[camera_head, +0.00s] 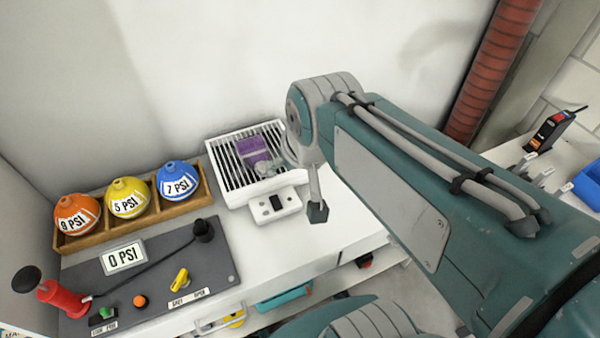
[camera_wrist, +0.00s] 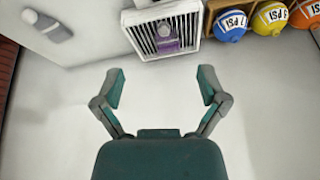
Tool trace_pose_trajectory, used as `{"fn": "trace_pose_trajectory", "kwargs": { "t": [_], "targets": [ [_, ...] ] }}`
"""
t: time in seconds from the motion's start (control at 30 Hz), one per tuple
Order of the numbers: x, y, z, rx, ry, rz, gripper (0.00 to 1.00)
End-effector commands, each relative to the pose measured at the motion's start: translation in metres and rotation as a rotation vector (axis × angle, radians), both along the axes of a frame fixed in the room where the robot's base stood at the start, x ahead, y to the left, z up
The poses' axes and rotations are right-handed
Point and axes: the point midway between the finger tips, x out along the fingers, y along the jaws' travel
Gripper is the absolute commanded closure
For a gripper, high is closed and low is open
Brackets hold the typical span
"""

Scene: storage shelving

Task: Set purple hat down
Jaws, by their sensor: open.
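A purple item (camera_head: 252,150), which I take for the purple hat, rests on the dark slats of a white slatted tray (camera_head: 222,187). Its exact shape is hard to make out. A small clear or grey thing covers part of it. In the wrist view the purple item (camera_wrist: 166,44) lies on the slats beyond my fingertips. My gripper (camera_wrist: 162,87) is open and empty between its fingers, over a plain white surface. It is apart from the purple item. In the head view only a finger of my gripper (camera_head: 317,210) shows, right of the tray.
A wooden rack (camera_head: 135,217) of orange, yellow and blue PSI balls stands left of the tray. The white counter (camera_head: 280,240) is clear near the tray. A wall stands behind.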

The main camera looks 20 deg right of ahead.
Motion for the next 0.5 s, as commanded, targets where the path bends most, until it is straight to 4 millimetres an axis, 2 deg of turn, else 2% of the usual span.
{"fn": "trace_pose_trajectory", "kwargs": {
  "t": [0.1, 0.2, 0.33, 0.5],
  "targets": [
    [-0.025, 0.000, 0.001, -0.041, -0.035, 0.067, 0.08],
    [-0.039, 0.000, -0.001, -0.070, -0.053, 0.110, 0.08],
    [-0.048, 0.000, -0.003, -0.090, -0.066, 0.140, 0.08],
    [-0.049, 0.000, -0.004, -0.094, -0.066, 0.147, 0.08]
  ]
}}
